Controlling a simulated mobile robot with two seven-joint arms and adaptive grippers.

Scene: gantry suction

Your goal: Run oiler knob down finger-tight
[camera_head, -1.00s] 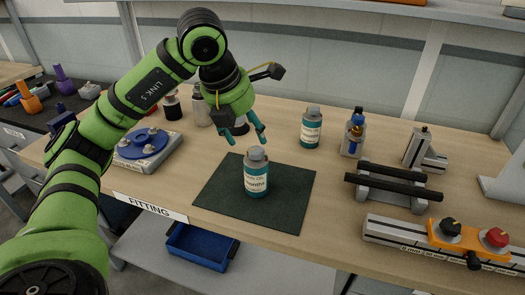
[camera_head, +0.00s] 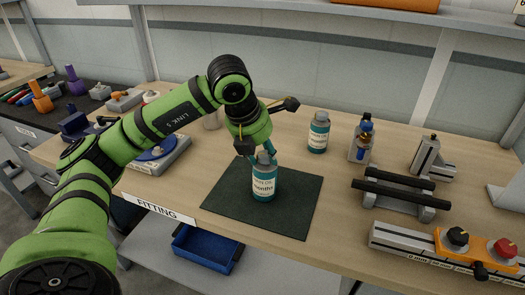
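A teal bottle with a white label and grey cap (camera_head: 264,184) stands upright on the dark green mat (camera_head: 299,212). My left gripper (camera_head: 265,153) has come down at the cap, its teal fingertips close around or just behind it. I cannot tell whether they touch the cap or how far apart they are. A small oiler-like piece with an amber and blue body and a dark top knob (camera_head: 365,141) stands at the back right, clear of the gripper. My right gripper is not in view.
A second teal bottle (camera_head: 318,134) stands behind the mat. A grey stand with black bars (camera_head: 402,189) and a rail with black and red knobs (camera_head: 433,249) are at the right. The mat's right side is clear.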

